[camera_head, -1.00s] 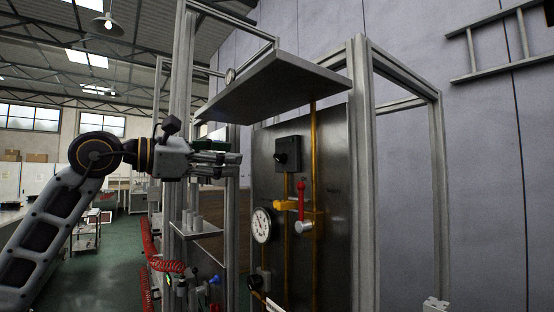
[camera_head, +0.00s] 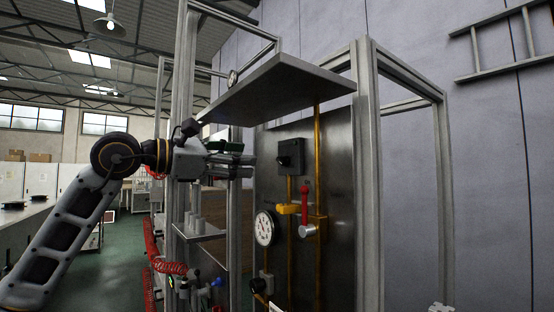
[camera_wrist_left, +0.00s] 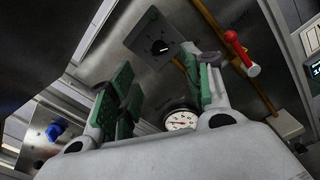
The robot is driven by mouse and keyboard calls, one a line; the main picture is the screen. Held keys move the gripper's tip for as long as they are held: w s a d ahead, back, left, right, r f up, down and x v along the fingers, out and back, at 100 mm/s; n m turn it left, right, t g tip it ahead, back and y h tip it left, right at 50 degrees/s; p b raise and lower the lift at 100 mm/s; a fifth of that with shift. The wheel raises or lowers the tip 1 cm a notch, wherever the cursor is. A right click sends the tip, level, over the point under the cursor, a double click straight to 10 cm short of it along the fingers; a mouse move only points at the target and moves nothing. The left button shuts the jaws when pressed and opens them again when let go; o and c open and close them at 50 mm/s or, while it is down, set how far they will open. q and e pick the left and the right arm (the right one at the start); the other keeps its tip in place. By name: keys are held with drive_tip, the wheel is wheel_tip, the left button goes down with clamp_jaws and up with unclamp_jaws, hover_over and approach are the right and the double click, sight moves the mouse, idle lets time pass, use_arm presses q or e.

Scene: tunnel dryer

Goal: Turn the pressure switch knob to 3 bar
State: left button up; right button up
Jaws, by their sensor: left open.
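The pressure switch (camera_head: 291,156) is a dark square box with a black knob, mounted high on the dark metal panel (camera_head: 335,190). In the left wrist view the pressure switch (camera_wrist_left: 152,40) is at the upper middle, its knob facing the camera with a light mark on it; I cannot read a scale. My left gripper (camera_head: 245,160) is open and empty, to the left of the switch and apart from it. In the wrist view its green-padded fingers (camera_wrist_left: 165,85) are spread below the switch. My right gripper is not in view.
A red-handled valve (camera_head: 306,205) on yellow pipes and a white round gauge (camera_head: 265,229) sit below the switch. A grey shelf plate (camera_head: 275,88) juts out above. A metal frame post (camera_head: 366,180) stands right of the panel. A blue knob (camera_wrist_left: 57,130) shows in the wrist view.

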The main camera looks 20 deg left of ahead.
sight(279, 161)
use_arm(q)
drive_tip(key=p+x, duration=0.3)
drive_tip(key=x, duration=0.6)
drive_tip(key=shift+w+d, duration=0.25)
drive_tip(key=shift+w, duration=0.05)
drive_tip(key=shift+w+d, duration=0.35)
drive_tip(key=shift+w, duration=0.15)
drive_tip(key=c, duration=1)
drive_tip(key=shift+c, duration=0.2)
